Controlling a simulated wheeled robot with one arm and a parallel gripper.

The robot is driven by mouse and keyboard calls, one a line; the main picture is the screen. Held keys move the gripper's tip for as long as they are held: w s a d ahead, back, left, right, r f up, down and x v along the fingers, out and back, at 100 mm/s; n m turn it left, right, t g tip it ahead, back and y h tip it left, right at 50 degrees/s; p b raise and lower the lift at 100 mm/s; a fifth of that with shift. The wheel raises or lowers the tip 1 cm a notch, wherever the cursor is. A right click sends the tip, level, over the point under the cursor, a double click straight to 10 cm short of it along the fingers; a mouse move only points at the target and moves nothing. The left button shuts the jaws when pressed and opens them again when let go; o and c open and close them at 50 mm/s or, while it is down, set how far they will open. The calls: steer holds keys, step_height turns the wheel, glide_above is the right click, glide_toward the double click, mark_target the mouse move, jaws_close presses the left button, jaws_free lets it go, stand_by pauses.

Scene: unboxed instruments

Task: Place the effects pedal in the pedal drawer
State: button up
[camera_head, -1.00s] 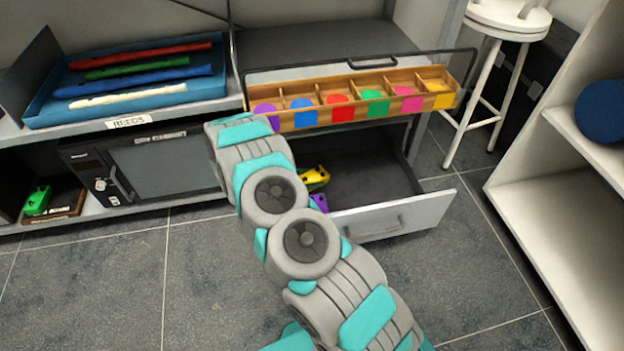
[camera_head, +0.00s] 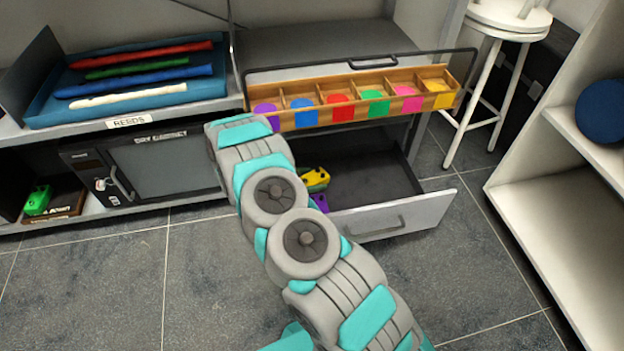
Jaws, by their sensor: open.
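The open drawer (camera_head: 395,217) is pulled out below the counter, with a grey front and a dark inside. At its left end lie a small yellow item (camera_head: 314,179) with a dark marking and a purple item (camera_head: 320,202). They look like pedals, but my arm partly covers them. A small green box-like item (camera_head: 37,200), possibly also a pedal, sits on the lower shelf at far left. I cannot tell which one is the task's pedal. My arm reaches over the drawer's left side. My gripper is hidden beyond the arm.
A wooden divided tray (camera_head: 388,109) with coloured tags stands above the drawer. A white stool (camera_head: 507,22) and white shelves (camera_head: 555,190) stand right. The drawer's right part is empty.

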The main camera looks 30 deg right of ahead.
steer(key=v, duration=1.2)
stand_by(1.0)
